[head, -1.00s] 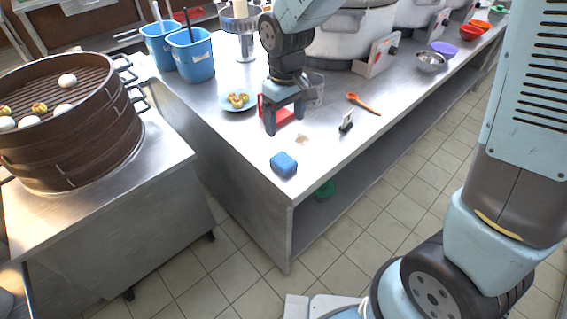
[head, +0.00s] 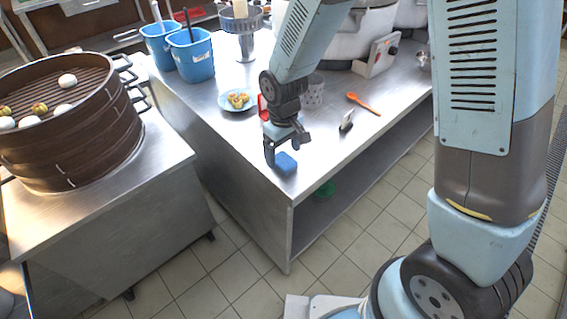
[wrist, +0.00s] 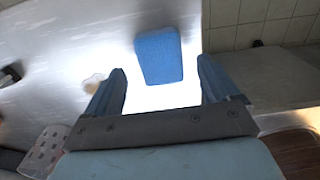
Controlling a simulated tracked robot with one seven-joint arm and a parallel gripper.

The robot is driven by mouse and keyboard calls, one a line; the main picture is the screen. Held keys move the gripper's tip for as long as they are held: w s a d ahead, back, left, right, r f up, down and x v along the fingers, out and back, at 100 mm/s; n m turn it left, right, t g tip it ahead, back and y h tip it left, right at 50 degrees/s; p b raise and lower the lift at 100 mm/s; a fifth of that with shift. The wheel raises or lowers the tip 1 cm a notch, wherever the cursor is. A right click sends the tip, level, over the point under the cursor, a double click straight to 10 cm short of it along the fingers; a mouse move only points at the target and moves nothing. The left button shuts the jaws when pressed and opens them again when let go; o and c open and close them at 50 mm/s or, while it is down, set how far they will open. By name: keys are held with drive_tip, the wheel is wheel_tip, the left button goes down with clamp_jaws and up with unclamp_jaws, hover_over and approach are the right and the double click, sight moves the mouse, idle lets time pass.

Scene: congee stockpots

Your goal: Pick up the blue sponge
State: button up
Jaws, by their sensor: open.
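The blue sponge (head: 285,164) lies on the steel counter close to its near corner. In the wrist view the sponge (wrist: 159,56) lies ahead of the two fingers, roughly midway between their lines. My gripper (head: 285,155) is above and just behind the sponge in the head view, partly overlapping it. In the wrist view my gripper (wrist: 162,82) is open, with nothing between its fingers. I cannot tell the exact height of the fingertips over the counter.
The steel counter (head: 225,113) has its edge right by the sponge. A plate of food (head: 237,100), an orange spoon (head: 363,103), a small dark-and-white object (head: 346,121) and blue buckets (head: 190,56) are on it. A bamboo steamer (head: 70,130) stands on the left table.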

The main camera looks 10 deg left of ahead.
sight(283, 159)
drive_tip(key=shift+s+f, duration=0.1)
drive_tip(key=shift+f, duration=1.6)
drive_tip(key=c, duration=1.1)
drive_tip(key=shift+c, duration=0.2)
drive_tip(key=shift+r, duration=0.1)
